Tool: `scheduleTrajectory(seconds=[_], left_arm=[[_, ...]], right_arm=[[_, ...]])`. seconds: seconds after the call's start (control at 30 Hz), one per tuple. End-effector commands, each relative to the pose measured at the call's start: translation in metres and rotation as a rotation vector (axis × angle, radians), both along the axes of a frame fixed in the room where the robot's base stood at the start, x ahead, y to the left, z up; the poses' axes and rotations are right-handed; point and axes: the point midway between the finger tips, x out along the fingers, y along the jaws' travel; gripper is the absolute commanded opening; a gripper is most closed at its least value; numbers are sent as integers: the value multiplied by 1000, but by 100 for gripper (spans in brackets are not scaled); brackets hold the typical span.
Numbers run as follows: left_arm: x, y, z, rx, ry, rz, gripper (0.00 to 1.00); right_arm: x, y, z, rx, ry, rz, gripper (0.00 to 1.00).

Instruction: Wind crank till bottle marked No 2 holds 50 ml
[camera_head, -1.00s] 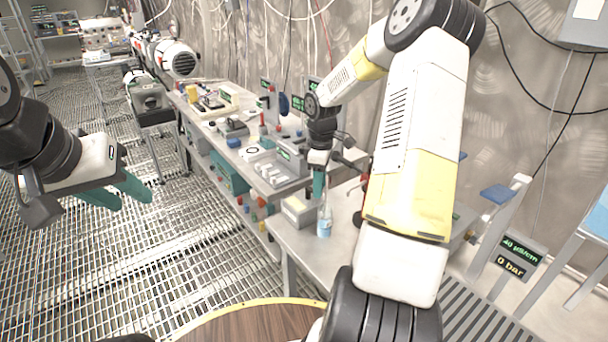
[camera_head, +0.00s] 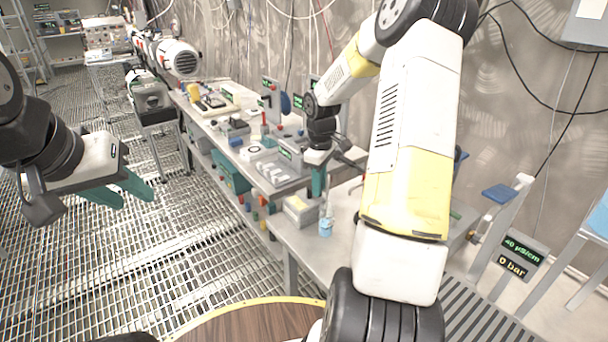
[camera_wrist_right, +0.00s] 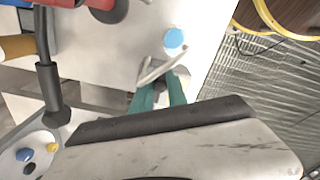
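A small clear bottle with blue in it (camera_head: 325,228) stands on the near end of the steel bench; its marking and fill level are unreadable. A blue disc (camera_wrist_right: 174,37) in the right wrist view appears to be it from above. My right gripper (camera_head: 318,182) points down just behind the bottle. Its teal fingertips (camera_wrist_right: 160,92) show a dark gap or part between them, so its grip is unclear. A black-handled rod (camera_wrist_right: 54,90) lies left of the fingers; I cannot tell whether it is the crank. My left gripper (camera_head: 122,190) is open and empty over the grating.
A grey box (camera_head: 299,211) sits left of the bottle. Instruments and a tray with white pieces (camera_head: 272,172) crowd the bench behind. A display (camera_head: 520,257) reads 40 µS/cm and 0 bar. My right arm covers part of the bench.

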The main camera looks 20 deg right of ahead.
Motion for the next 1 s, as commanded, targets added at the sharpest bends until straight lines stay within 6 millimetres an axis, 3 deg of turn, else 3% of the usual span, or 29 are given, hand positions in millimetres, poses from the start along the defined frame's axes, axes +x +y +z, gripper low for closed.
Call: scheduleTrajectory(seconds=[0.03,0.1,0.47,0.8,1.0], left_arm=[[0,0,0,0,0,0,36],[0,0,0,0,0,0,36],[0,0,0,0,0,0,36],[0,0,0,0,0,0,36],[0,0,0,0,0,0,36]], right_arm=[[0,0,0,0,-1,0,30],[0,0,0,1,-1,0,40],[1,0,4,-1,-2,0,40],[1,0,58,0,-3,0,40],[1,0,76,0,-1,1,40]])
